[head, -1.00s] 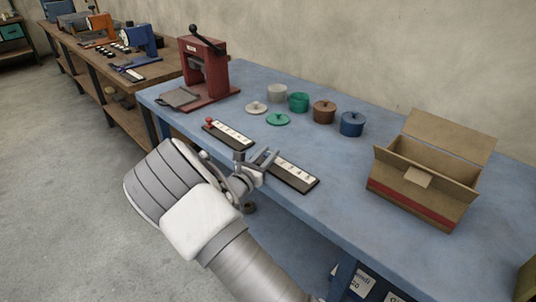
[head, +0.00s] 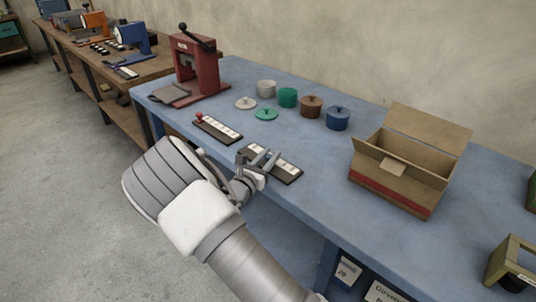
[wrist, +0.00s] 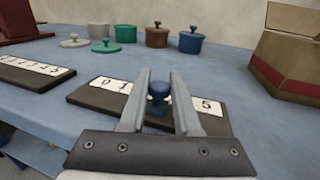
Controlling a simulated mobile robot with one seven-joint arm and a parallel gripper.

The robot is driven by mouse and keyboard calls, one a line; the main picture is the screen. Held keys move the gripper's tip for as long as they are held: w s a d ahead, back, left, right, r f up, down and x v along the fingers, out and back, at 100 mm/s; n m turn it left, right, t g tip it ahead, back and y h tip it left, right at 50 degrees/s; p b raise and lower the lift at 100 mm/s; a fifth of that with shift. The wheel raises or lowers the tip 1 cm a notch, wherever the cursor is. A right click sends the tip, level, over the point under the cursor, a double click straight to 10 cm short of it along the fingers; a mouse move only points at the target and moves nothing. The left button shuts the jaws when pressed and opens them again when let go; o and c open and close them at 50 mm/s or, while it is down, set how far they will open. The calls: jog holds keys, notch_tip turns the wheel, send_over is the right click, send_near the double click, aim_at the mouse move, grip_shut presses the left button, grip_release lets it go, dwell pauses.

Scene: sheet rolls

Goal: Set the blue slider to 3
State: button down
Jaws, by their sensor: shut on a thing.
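The blue slider is a small blue knob (wrist: 158,90) on a dark strip (wrist: 88,96) with a white number scale. In the wrist view my gripper (wrist: 157,80) is shut on the knob, one finger on each side. The 0 and part of a second number show left of the fingers, and the 5 shows to the right. The fingers and knob hide the numbers between, so the exact setting cannot be read. In the head view my gripper (head: 264,160) is over the strip (head: 288,171) near the table's front edge, and the knob is hidden.
A second strip (head: 220,133) with a red knob (head: 199,117) lies to the left. A red press (head: 195,68), several lidded pots (head: 311,106) and an open cardboard box (head: 395,182) stand on the blue table (head: 315,195). Bare tabletop lies between strip and box.

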jog(key=shift+a, duration=0.1)
jog(key=c, duration=0.6)
grip_release()
jog(key=p+v, duration=0.2)
jog(key=v, duration=1.5)
jog(key=shift+s, duration=0.2)
